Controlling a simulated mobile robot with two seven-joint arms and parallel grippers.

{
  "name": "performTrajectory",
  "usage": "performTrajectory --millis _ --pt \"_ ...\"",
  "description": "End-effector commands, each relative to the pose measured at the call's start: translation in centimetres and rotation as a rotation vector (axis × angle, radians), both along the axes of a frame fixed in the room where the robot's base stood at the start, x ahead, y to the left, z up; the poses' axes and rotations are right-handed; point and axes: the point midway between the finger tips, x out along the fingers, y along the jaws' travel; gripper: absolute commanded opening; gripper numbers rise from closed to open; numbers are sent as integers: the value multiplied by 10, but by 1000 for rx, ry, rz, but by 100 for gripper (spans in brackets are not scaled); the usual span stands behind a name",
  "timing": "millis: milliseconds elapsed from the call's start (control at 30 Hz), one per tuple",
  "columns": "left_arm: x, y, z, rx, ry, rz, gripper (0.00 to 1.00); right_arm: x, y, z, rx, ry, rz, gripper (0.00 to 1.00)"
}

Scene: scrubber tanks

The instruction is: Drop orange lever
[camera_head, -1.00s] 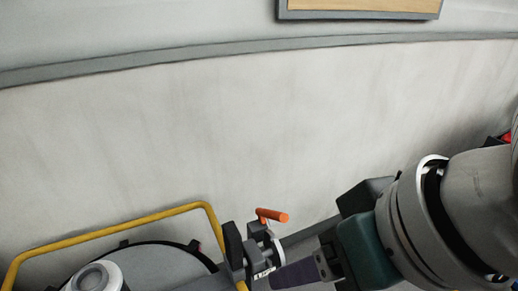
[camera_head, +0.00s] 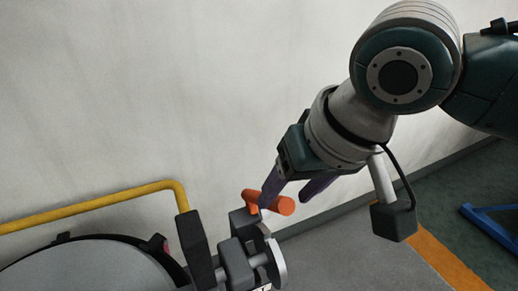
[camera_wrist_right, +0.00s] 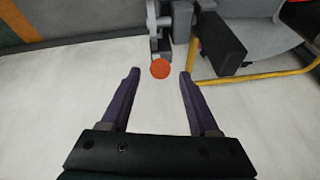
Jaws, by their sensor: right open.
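The orange lever (camera_head: 270,202) is a short orange cylinder on a grey and black mechanism (camera_head: 238,258) at the bottom middle of the head view. My right gripper (camera_head: 284,200) reaches down to it from the upper right, with its purple fingers apart. In the head view one finger overlaps the lever. In the right wrist view the lever's round orange end (camera_wrist_right: 160,68) shows between the tips of the open right gripper (camera_wrist_right: 160,74), with a gap on each side. The left gripper is not in view.
A yellow rail (camera_head: 95,207) and a round grey tank top (camera_head: 85,268) lie at the lower left. A pale wall (camera_head: 130,90) stands behind. Grey floor with an orange stripe (camera_head: 445,262) and a blue frame (camera_head: 490,228) are at the right.

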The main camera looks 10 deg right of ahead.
Motion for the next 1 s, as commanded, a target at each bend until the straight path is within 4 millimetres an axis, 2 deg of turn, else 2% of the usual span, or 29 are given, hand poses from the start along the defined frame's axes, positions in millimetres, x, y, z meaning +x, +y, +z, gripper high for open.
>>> performTrajectory --millis 33,100,233,600,1000 --pt "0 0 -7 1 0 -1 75 3 2 -12 -1 1 -1 62" --pt "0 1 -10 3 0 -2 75 8 4 -22 -1 0 1 62" --pt "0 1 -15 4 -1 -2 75 13 8 -35 -1 0 0 62" --pt "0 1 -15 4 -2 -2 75 15 9 -39 0 -2 2 62" --pt "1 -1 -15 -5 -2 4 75 15 9 -39 -1 -1 2 17"
